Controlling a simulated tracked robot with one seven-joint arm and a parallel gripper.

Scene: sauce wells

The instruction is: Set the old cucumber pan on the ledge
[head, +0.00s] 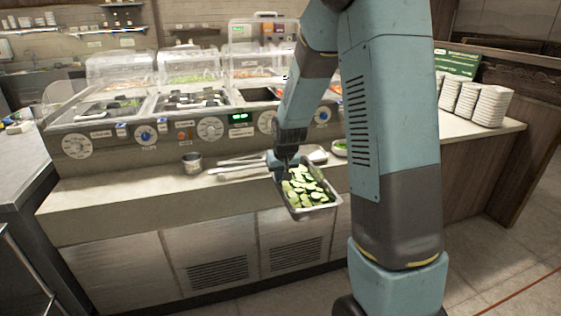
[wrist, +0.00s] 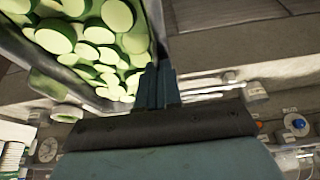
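The cucumber pan (head: 309,211) is a steel pan full of cucumber slices. In the head view it hangs at the front edge of the ledge (head: 120,200), tilted toward me, with its near end out past the edge. My gripper (head: 286,163) is at the pan's far left rim and looks shut on it. In the wrist view the pan (wrist: 72,72) fills the upper left, and my gripper's fingers (wrist: 158,88) are close together at its wall. The exact grip on the rim is partly hidden. I cannot tell whether the pan touches the ledge.
A small steel cup (head: 192,163) and tongs (head: 240,170) lie on the ledge left of the pan. A small bowl with green content (head: 340,148) is behind it. Plate stacks (head: 490,105) stand at right. The wells' control panel (head: 165,134) rises behind. The ledge's left part is clear.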

